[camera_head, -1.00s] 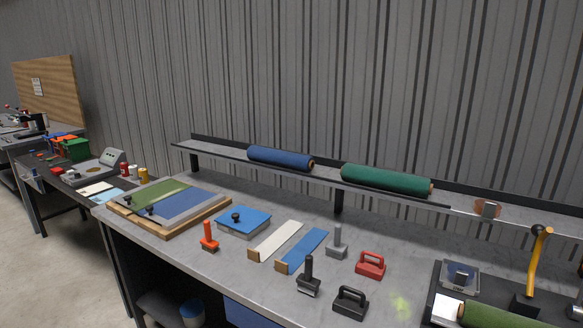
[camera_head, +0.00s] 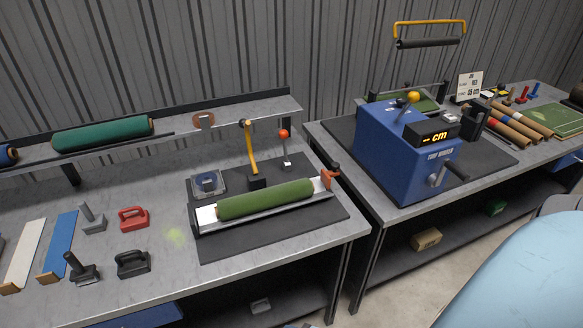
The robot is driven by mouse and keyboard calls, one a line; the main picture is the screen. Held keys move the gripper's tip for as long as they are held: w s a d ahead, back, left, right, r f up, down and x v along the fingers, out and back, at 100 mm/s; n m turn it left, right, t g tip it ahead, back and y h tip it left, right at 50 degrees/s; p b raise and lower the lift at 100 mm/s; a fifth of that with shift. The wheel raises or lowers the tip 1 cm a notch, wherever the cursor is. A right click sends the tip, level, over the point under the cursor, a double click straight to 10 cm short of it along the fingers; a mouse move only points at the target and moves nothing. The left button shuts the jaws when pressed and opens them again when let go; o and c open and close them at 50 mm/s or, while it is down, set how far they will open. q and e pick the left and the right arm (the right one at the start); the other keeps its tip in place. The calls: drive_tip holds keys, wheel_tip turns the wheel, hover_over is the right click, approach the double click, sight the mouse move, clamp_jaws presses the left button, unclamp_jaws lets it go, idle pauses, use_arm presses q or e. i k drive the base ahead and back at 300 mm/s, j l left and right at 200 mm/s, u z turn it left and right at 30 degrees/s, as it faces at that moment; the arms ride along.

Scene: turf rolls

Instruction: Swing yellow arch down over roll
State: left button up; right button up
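A yellow arch (camera_head: 430,22) with a black roller (camera_head: 428,43) across its lower ends is raised at the upper right. It is above and behind the blue winder machine (camera_head: 390,150). Green turf (camera_head: 424,101) shows partly behind the machine; the machine hides much of it. On the nearer bench, a green roll (camera_head: 265,199) lies in a pale tray (camera_head: 207,216) on a black mat. A curved yellow arm (camera_head: 250,145) stands upright behind this roll, apart from it. Neither of my grippers is in view.
A red-knobbed lever (camera_head: 284,135) stands behind the nearer roll. A gap separates the two benches. A rail at the back holds a dark green roll (camera_head: 102,134). Hand tools, including a red handle (camera_head: 133,218), lie left. Brown tubes (camera_head: 515,125) lie right of the machine.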

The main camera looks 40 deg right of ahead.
sight(244, 123)
drive_tip(key=z, duration=1)
drive_tip(key=i+z, duration=0.25)
drive_tip(key=k, duration=0.1)
